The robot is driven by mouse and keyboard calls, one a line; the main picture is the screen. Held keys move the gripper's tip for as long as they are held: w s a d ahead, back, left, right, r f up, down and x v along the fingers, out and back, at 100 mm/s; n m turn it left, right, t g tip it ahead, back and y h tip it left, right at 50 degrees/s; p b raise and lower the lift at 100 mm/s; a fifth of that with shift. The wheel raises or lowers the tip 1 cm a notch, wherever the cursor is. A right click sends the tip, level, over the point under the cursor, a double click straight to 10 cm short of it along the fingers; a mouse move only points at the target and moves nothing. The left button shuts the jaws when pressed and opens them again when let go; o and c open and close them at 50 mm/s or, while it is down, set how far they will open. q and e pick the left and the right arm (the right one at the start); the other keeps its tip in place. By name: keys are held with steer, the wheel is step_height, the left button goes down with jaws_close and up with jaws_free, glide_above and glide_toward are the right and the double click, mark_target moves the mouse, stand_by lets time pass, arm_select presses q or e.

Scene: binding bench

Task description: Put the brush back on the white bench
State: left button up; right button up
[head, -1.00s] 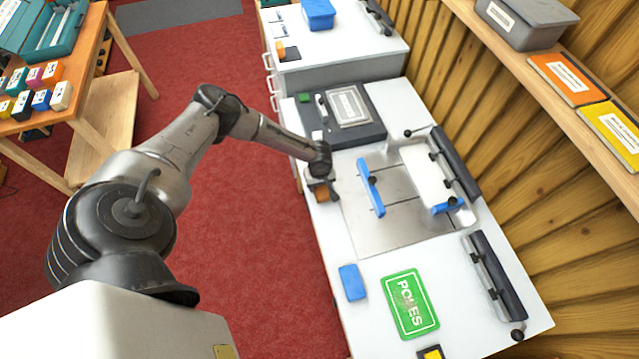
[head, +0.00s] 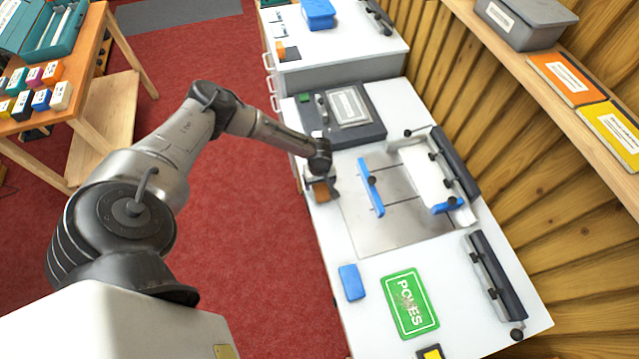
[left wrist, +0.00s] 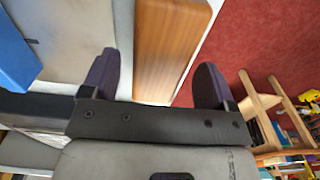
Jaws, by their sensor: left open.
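The brush shows as a brown wooden block (head: 321,190) at the left edge of the white bench (head: 325,245), beside the grey metal plate. My left gripper (head: 319,178) is right at it, pointing down, and partly hides it. In the left wrist view the wooden block (left wrist: 172,45) lies between and beyond the two spread fingers (left wrist: 154,76). A gap shows between the block and each finger. The brush seems to rest by the bench edge; its underside is hidden. My right gripper is not in view.
A metal plate with a blue bar (head: 371,187) lies just right of the gripper. A dark grey device (head: 365,131) stands behind. Red floor (head: 270,270) drops away left of the bench.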

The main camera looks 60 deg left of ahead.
arm_select(q)
step_height(320, 180, up, 10)
steer(key=f, duration=0.1)
steer(key=s+d+m+h, duration=0.1)
steer(key=d+m, duration=0.3)
steer(key=d, duration=0.5)
steer(key=s+d+f+m+t+h, duration=0.1)
steer(key=s+d+m, duration=0.2)
steer(key=d, duration=0.7)
steer(key=s+d+m+h, duration=0.1)
steer(key=s+d+m, duration=0.2)
steer(key=d+m, duration=0.3)
steer(key=shift+d+f, duration=0.15)
steer(key=shift+d, duration=0.8)
steer(key=shift+d+f, duration=0.1)
steer(key=shift+d, duration=0.85)
steer(key=s+d+r+m+t, duration=0.2)
steer(key=s+d+r+m, duration=0.1)
steer(key=s+r+m, duration=0.15)
steer(key=s+a+r+y, duration=0.1)
steer(key=s+a+y, duration=0.1)
steer(key=s+a, duration=0.4)
steer(key=shift+s+a+r+t+y, duration=0.2)
steer(key=shift+s+a+t+y, duration=0.15)
steer(key=shift+s, duration=0.25)
step_height(320, 180, up, 10)
steer(key=p, duration=1)
